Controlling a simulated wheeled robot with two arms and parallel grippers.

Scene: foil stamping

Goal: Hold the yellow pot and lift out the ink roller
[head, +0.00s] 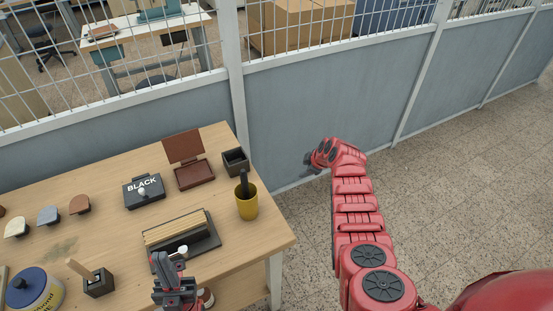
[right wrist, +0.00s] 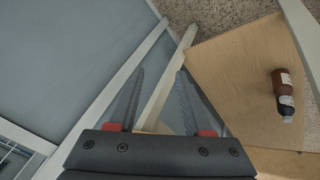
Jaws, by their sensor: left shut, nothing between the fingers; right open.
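The yellow pot (head: 248,208) stands upright near the right end of the wooden table. The ink roller's black handle (head: 244,183) sticks up out of it; the rest of the roller is hidden inside. My left gripper (head: 174,266) is shut and empty at the table's front, left of and nearer than the pot. My right arm reaches out past the table's right edge. Its gripper (head: 309,160) is mostly hidden behind the wrist in the head view, to the right of and beyond the pot. In the right wrist view the right gripper (right wrist: 158,92) is open and empty.
A black tray (head: 205,243) with wooden strips lies beside the pot. A dark square cup (head: 235,160), brown open box (head: 193,172) and BLACK ink pad (head: 144,192) stand behind. A grey partition (head: 320,110) runs behind the table.

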